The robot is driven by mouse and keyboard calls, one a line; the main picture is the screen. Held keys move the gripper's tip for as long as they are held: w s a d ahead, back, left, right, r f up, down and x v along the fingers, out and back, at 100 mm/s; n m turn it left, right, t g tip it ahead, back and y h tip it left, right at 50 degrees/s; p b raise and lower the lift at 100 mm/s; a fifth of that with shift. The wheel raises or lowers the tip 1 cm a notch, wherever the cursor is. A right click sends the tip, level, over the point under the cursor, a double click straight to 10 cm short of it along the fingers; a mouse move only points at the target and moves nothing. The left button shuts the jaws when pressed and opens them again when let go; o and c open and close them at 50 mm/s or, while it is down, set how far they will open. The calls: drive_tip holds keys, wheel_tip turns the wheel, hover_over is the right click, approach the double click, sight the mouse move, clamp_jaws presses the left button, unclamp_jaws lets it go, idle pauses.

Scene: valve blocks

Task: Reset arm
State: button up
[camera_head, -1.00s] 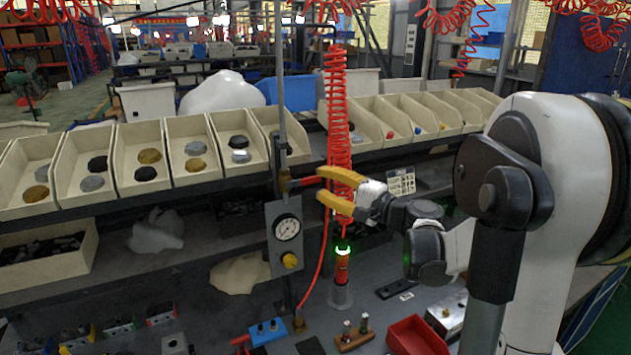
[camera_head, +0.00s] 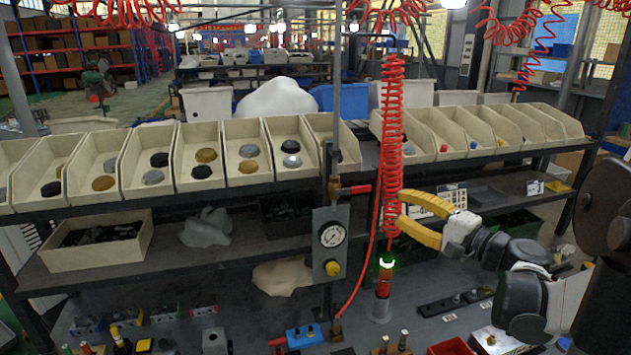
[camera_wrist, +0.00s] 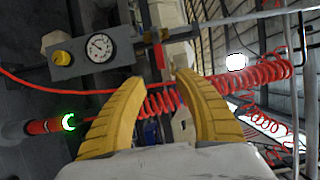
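My gripper (camera_head: 400,216) has yellow curved fingers and is open and empty. In the head view it is in the air beside the red coiled air hose (camera_head: 392,150), just to the right of it, above the bench. In the wrist view the gripper (camera_wrist: 158,82) shows its two fingers spread apart, with the red coil (camera_wrist: 240,80) behind them. My arm reaches in from the right edge of the head view. A red tool with a glowing green ring (camera_head: 384,275) stands upright in a holder below the gripper.
A post with a pressure gauge (camera_head: 332,235) and yellow knob stands left of the gripper. Rows of tilted cream bins (camera_head: 250,165) line the shelf behind. Valve blocks and a red tray (camera_head: 452,346) are on the bench. There is open air above the bench front.

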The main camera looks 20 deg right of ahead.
drive_tip(key=shift+a, duration=0.1)
drive_tip(key=s+a+f+n+g+b, duration=0.2)
drive_tip(key=s+a+f+n+g, duration=0.15)
drive_tip(key=a+f, duration=0.45)
drive_tip(key=s+a+f+n+g+b, duration=0.2)
drive_tip(key=a+f+n+g, duration=0.15)
drive_tip(key=a, duration=0.75)
drive_tip(key=s+a+f+n+g+h+b, duration=0.2)
drive_tip(key=s+f+n+h, duration=0.3)
drive_tip(key=s, duration=0.6)
wheel_tip(320, 180, down, 2)
drive_tip(key=shift+s+a+f+n+g+h+b, duration=0.15)
drive_tip(key=shift+s+a+n+g+h+b, duration=0.25)
drive_tip(key=shift+n, duration=0.7)
drive_tip(key=shift+w, duration=0.1)
